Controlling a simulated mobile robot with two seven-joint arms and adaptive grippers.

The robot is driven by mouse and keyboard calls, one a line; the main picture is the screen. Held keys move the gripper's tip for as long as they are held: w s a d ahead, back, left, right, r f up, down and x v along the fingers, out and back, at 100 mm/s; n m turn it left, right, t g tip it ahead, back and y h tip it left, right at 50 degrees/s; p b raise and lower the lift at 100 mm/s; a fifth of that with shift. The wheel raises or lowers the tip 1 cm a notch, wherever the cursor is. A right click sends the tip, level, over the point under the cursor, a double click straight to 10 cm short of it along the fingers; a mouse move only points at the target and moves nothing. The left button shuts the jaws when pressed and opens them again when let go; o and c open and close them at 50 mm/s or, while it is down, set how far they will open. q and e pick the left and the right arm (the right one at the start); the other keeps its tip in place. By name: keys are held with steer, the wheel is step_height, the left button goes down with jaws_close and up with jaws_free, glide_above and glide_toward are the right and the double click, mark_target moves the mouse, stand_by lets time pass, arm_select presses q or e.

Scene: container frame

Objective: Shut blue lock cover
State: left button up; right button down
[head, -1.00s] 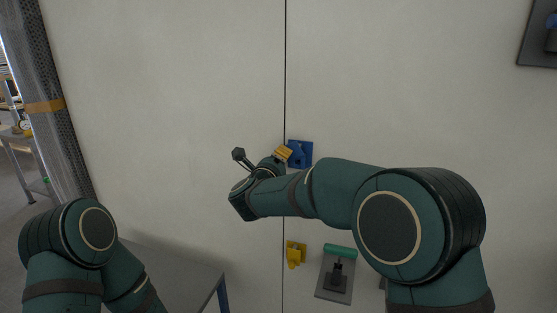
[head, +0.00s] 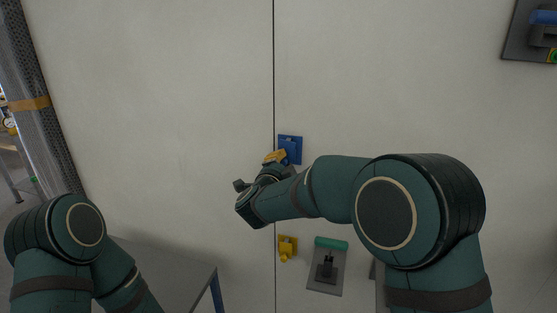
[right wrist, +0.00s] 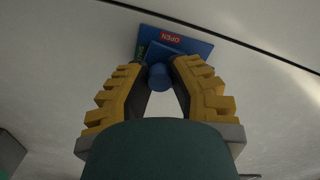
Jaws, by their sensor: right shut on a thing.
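The blue lock cover (head: 291,145) is mounted on the white wall panel, just right of the vertical seam. In the right wrist view its blue plate (right wrist: 197,46) carries a red "OPEN" label, and a green label is partly covered. A round blue knob (right wrist: 159,77) sticks out toward the camera. My right gripper (head: 275,157) is at the lower left of the cover. In the right wrist view its yellow fingers (right wrist: 158,70) are closed on the knob, one on each side. My left arm shows at lower left, but its gripper is out of view.
Below the cover are a yellow lock (head: 287,248) and a grey plate with a green handle (head: 328,266). Another grey plate with a blue handle (head: 517,40) is at top right. A grey table (head: 185,272) stands at lower left. The wall left of the seam is bare.

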steer(key=shift+s+d+n, duration=0.1)
steer(key=shift+d+n, duration=0.3)
steer(key=shift+n, duration=0.5)
steer(key=shift+p, duration=0.3)
steer(key=c, duration=0.8)
jaws_free()
steer(key=shift+d, duration=0.1)
steer(key=shift+o, duration=0.2)
steer(key=shift+s, duration=0.1)
steer(key=shift+s+a, duration=0.25)
steer(key=v, duration=1.1)
steer(key=shift+s, duration=0.15)
